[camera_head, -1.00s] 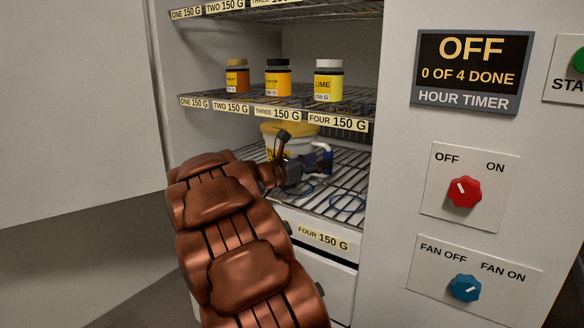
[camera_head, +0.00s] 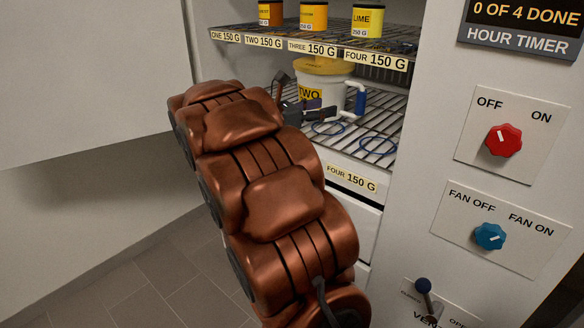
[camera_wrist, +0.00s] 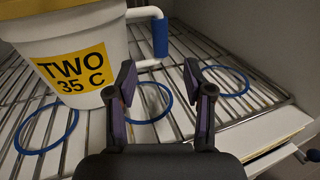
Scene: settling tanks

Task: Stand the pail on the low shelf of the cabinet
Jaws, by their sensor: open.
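The pail (camera_head: 318,88) is white with a yellow lid, a yellow "TWO" label and a blue-gripped side handle. It stands upright on the low wire shelf (camera_head: 372,142) of the cabinet, partly hidden by my arm in the head view. In the wrist view the pail (camera_wrist: 75,50) is at the upper left, its handle (camera_wrist: 160,38) beyond my fingers. My gripper (camera_wrist: 158,80) is open and empty, in front of the pail's handle side and apart from it. In the head view my gripper (camera_head: 305,110) is partly hidden and small.
Several blue rings lie on the low shelf, one at the right (camera_wrist: 226,82). Yellow-labelled jars, one marked LIME (camera_head: 367,20), stand on the shelf above. A white drawer (camera_head: 352,212) is below. A red knob (camera_head: 503,140) and blue knob (camera_head: 490,236) are on the right panel.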

